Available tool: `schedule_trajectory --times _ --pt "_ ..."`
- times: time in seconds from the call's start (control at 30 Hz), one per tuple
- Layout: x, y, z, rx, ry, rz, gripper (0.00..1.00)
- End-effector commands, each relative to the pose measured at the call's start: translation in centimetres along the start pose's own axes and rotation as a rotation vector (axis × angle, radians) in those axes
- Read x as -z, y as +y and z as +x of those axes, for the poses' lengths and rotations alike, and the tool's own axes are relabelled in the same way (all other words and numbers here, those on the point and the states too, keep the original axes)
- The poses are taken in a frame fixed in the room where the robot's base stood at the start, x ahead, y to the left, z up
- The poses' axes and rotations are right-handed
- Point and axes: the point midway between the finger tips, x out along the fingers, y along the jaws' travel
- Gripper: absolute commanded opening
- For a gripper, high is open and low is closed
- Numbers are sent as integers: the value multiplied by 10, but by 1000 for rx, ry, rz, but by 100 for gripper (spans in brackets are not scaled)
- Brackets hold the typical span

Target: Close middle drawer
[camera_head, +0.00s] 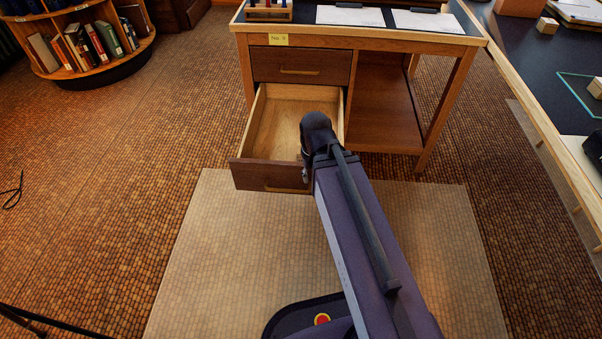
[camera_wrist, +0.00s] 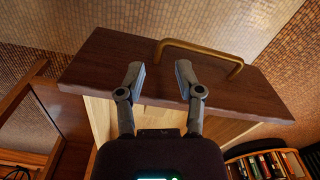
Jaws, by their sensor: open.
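The open drawer (camera_head: 273,120) sticks out of the desk just below a shut top drawer (camera_head: 300,65). Its inside is bare pale wood, and its dark front carries a brass handle (camera_head: 284,187). In the wrist view the dark drawer front (camera_wrist: 110,67) spans the picture, with the handle (camera_wrist: 200,50) at its upper edge. My gripper (camera_wrist: 157,75) is open, its two fingers apart and overlapping the drawer front in the picture, below the handle. Nothing is between them; I cannot tell whether they touch the wood. In the head view my arm hides the fingers and part of the drawer.
The desk (camera_head: 366,38) has an open shelf bay (camera_head: 383,115) right of the drawers. A second dark-topped table (camera_head: 545,75) runs along the right. A low round bookshelf (camera_head: 95,58) stands at upper left. The floor left of the drawer is clear.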

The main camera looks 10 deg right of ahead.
Motion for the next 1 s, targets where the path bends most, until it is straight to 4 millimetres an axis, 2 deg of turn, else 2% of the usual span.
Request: schedule_trajectory --times 0.03,0.1,1.0 --pt "0 0 -9 0 0 0 15" --pt "0 0 -14 0 0 0 0" --pt "0 0 -17 0 0 0 0"
